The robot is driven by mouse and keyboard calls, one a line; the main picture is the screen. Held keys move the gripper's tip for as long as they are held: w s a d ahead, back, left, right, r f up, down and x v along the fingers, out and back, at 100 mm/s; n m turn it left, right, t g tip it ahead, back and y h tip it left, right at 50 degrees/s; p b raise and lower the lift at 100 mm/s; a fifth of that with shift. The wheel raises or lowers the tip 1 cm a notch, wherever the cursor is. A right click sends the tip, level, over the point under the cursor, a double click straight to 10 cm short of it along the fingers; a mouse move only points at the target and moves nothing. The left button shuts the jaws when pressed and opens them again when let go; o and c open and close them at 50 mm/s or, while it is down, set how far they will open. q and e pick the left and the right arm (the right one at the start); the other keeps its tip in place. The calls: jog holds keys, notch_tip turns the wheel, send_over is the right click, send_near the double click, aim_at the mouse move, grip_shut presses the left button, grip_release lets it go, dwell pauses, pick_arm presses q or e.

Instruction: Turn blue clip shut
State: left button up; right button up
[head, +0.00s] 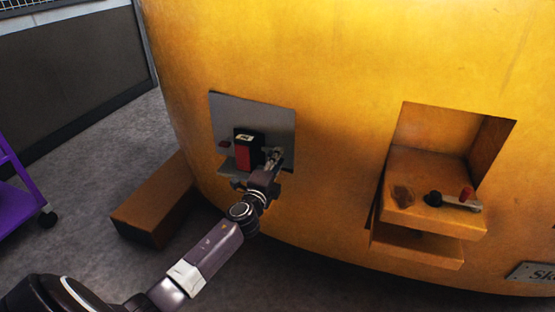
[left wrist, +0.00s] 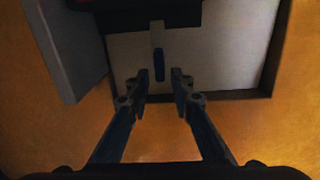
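The blue clip (left wrist: 159,65) shows in the left wrist view as a small dark blue upright bar on a pale grey plate. In the head view I cannot make it out; my gripper covers that area. My left gripper (left wrist: 160,82) is open, with its two fingertips either side of the clip's lower end and a gap on both sides. Whether the tips are level with the clip in depth I cannot tell. In the head view the left gripper (head: 275,158) is at the lower right of the grey plate (head: 225,112). My right gripper is not in view.
A black and red block (head: 244,153) sits on the plate just left of my gripper. A brown block (head: 150,205) and purple cart (head: 18,200) stand at left.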

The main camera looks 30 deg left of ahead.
pick_arm(q)
jog(key=v, duration=1.2)
dwell(0.6)
